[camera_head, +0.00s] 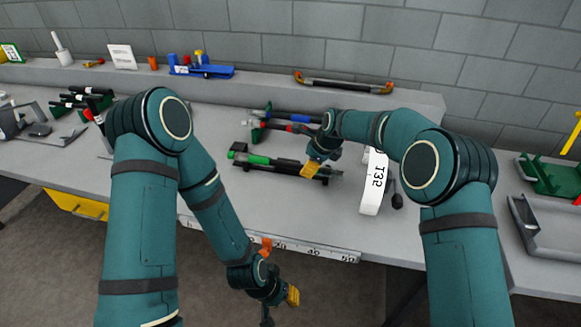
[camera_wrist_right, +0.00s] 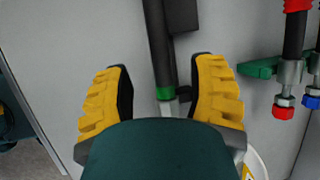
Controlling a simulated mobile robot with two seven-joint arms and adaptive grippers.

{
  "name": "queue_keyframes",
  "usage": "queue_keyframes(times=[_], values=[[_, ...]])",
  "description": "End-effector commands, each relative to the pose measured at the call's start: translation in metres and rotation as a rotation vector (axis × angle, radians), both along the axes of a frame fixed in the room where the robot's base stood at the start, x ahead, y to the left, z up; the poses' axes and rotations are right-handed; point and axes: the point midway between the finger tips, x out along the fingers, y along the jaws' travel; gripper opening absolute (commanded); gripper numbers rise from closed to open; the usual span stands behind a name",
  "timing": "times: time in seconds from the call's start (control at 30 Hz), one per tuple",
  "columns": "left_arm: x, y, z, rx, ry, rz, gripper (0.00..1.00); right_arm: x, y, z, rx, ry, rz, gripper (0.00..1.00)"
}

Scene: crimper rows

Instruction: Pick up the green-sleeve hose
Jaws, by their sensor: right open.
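The green-sleeve hose (camera_head: 259,160) is black with a bright green sleeve and lies in the row on the table, nearest the front edge. My right gripper (camera_head: 312,170) is over its right part. In the right wrist view the hose (camera_wrist_right: 160,45), with a green band and a metal end, runs between the open yellow fingers (camera_wrist_right: 160,75). I cannot tell how far below the fingertips it lies. My left gripper (camera_head: 292,295) hangs low in front of the table, away from the hose; its finger opening is not clear.
A red-sleeve hose (camera_head: 281,127) and a blue-sleeve hose (camera_head: 299,118) lie behind. A white band marked T35 (camera_head: 373,183) stands to the right of my right gripper. A hose with orange ends (camera_head: 344,84) rests on the back ledge. The table left of the hoses has free room.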

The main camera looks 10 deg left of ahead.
Motion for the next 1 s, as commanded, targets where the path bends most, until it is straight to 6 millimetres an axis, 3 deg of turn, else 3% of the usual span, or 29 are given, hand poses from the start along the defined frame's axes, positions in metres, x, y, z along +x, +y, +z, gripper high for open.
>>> queue_keyframes(times=[0.03, 0.2, 0.53, 0.57, 0.7, 1.0], values=[[0.001, 0.0, -0.004, 0.0, -0.002, 0.001, 0.3, 0.002, 0.004, -0.011, -0.001, 0.002, 0.001, 0.57], [0.002, 0.0, -0.009, 0.0, -0.004, 0.001, 0.3, 0.007, 0.013, -0.029, 0.0, 0.002, 0.001, 0.57], [0.002, 0.0, -0.009, 0.001, -0.005, 0.002, 0.3, 0.009, 0.015, -0.033, -0.001, 0.0, 0.0, 0.57], [0.002, 0.0, -0.009, 0.001, -0.005, 0.002, 0.3, 0.009, 0.015, -0.033, -0.001, 0.0, 0.0, 0.52], [0.002, 0.0, -0.009, 0.001, -0.005, 0.002, 0.3, 0.009, 0.015, -0.033, -0.001, 0.001, 0.0, 0.03], [0.002, 0.0, -0.009, 0.001, -0.005, 0.002, 0.3, 0.009, 0.015, -0.032, 0.001, -0.002, -0.001, 0.0]])
